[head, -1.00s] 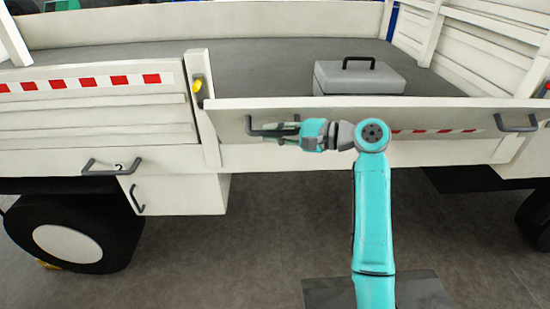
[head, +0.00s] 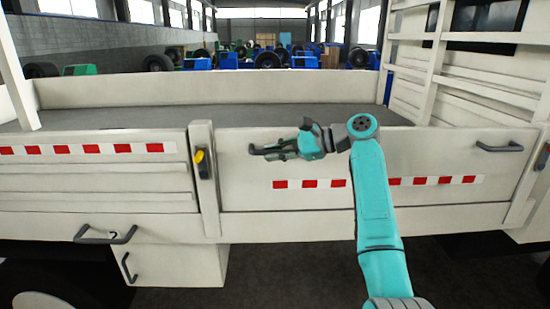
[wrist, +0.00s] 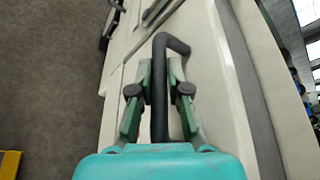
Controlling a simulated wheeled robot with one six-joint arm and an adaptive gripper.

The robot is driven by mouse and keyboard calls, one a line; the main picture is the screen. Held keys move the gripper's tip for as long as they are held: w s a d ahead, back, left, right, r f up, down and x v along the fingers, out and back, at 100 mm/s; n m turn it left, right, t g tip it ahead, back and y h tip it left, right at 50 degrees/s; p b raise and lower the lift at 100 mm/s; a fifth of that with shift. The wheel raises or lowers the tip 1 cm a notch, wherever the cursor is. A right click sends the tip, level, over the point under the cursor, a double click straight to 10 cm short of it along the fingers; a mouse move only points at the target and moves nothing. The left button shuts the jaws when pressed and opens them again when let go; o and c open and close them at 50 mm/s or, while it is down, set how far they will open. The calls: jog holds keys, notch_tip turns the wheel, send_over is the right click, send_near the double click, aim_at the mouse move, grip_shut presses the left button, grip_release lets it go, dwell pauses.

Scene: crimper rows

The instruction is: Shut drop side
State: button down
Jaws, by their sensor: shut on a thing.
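The drop side (head: 400,155) is a pale panel with red and white stripes, standing about upright between posts, its top edge near the level of the fixed left panel. My gripper (head: 268,151) is at its left handle (head: 256,150). In the wrist view, the green fingers of my gripper (wrist: 160,72) lie on both sides of the dark bent handle (wrist: 172,42) and are shut on it. A latch with a yellow part (head: 199,157) sits on the left post. Whether the panel fully meets the posts is unclear.
A second handle (head: 500,147) is on the panel's right. The fixed left side panel (head: 90,175) adjoins the post (head: 206,185). A storage box (head: 175,265) hangs below. The truck bed (head: 130,116) shows partly; dark open floor (head: 290,270) lies beneath.

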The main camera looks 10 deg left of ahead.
jog(key=shift+w+r, duration=0.15)
jog(key=shift+w, duration=0.05)
jog(key=c, duration=1.1)
grip_release()
jog(key=shift+c, duration=0.2)
jog(key=v, duration=1.1)
jog(key=shift+d, duration=0.4)
jog(key=shift+w, duration=0.1)
